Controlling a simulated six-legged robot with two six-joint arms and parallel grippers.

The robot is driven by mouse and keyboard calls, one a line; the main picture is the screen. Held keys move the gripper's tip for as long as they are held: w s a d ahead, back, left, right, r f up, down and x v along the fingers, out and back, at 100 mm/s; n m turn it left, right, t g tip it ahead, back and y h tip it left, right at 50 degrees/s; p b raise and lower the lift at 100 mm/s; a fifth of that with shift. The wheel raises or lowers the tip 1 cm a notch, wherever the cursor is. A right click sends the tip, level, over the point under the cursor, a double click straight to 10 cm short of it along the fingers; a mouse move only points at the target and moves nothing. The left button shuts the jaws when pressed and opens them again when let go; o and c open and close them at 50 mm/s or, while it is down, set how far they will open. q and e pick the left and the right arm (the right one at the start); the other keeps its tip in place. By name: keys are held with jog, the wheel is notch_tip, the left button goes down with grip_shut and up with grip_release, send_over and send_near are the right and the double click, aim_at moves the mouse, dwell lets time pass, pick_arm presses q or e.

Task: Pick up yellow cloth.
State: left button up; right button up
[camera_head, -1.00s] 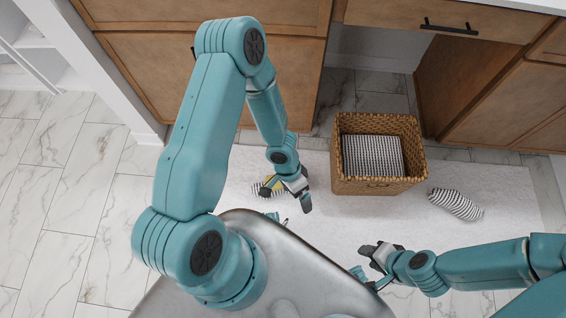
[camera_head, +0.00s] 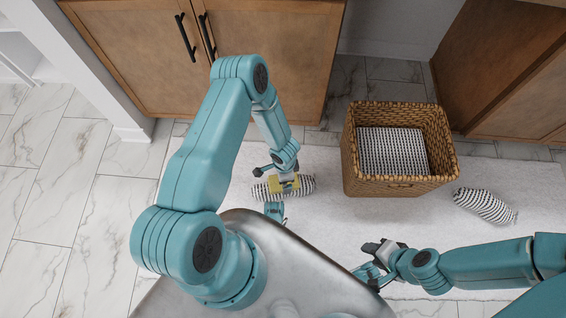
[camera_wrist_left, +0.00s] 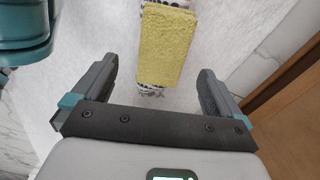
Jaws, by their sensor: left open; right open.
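The yellow cloth (camera_wrist_left: 157,50) shows in the left wrist view as a folded, fuzzy rectangle lying on a striped rolled towel. My left gripper (camera_wrist_left: 160,92) is open, with one finger to each side of the cloth's near end, and nothing is between the fingers. In the head view the cloth (camera_head: 284,186) is mostly hidden behind my left gripper (camera_head: 275,180), and the striped towel (camera_head: 304,185) sticks out on both sides. My right gripper (camera_head: 368,262) is open and empty over the near part of the rug, away from the cloth.
A wicker basket (camera_head: 352,183) holding a striped folded towel (camera_head: 392,152) stands on the white rug (camera_head: 350,222) to the right. Another rolled striped towel (camera_head: 485,205) lies right of it. Wooden cabinets (camera_head: 290,60) close off the back. Marble floor (camera_head: 50,220) is clear at left.

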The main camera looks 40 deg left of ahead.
pick_arm(q)
jog(key=f+b, duration=0.1)
jog(key=f, duration=0.2)
jog(key=f+b, duration=0.2)
jog(key=f, duration=0.1)
jog(key=shift+w+a, duration=0.1)
jog(key=shift+a, duration=0.1)
jog(key=shift+r, duration=0.15)
jog(key=c, duration=1.1)
